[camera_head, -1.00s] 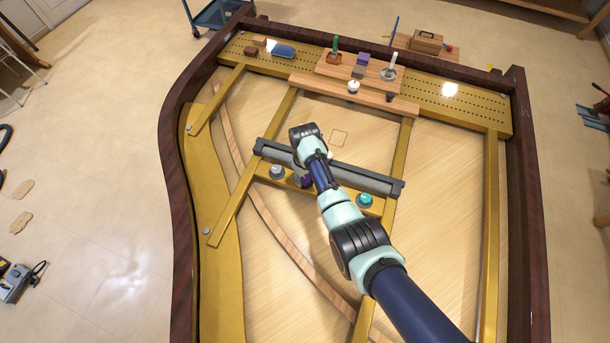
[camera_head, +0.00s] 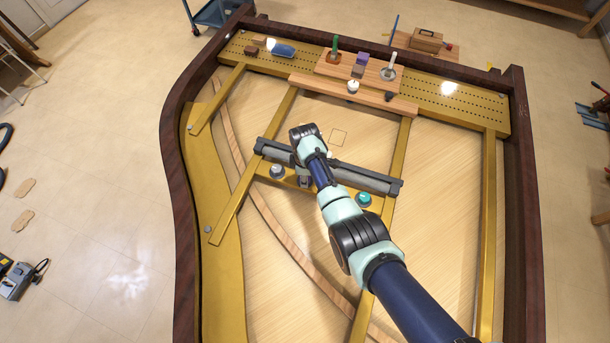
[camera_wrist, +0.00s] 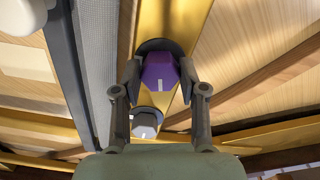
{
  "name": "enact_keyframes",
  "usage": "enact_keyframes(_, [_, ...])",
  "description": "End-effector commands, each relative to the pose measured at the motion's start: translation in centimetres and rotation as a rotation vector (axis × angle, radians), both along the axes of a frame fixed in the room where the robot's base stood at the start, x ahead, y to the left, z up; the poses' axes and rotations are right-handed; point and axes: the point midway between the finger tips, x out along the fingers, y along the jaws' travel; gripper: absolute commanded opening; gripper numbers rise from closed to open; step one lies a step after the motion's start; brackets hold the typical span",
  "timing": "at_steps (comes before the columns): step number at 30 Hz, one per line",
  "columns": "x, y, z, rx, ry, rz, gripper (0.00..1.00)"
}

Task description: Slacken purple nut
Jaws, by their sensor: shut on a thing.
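The purple nut (camera_wrist: 160,72) sits on the gold crossbar (camera_wrist: 158,22), with a white mark on its face. It shows in the wrist view between the two fingers of my gripper (camera_wrist: 160,78). The fingers are shut on its opposite sides. In the head view my gripper (camera_head: 305,182) is at the crossbar, under my wrist, and mostly hides the purple nut.
A grey-white nut (camera_head: 277,171) is left of my gripper and a teal nut (camera_head: 364,199) is right, on the same crossbar. A long dark grey bar (camera_head: 372,182) runs close behind them. Small objects stand on the wooden blocks (camera_head: 345,70) farther back.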

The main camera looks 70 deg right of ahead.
Motion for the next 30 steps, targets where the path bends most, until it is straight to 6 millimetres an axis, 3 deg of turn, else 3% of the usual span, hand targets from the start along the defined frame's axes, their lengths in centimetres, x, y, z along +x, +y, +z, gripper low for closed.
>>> enact_keyframes(11, [0.05, -0.02, 0.08, -0.001, -0.001, 0.157, 0.07])
enact_keyframes(27, [0.05, -0.03, 0.08, -0.001, -0.001, 0.180, 0.07])
enact_keyframes(28, [0.05, -0.02, 0.08, -0.001, -0.001, 0.180, 0.45])
enact_keyframes(30, [0.05, -0.02, 0.08, 0.000, -0.001, 0.179, 0.57])
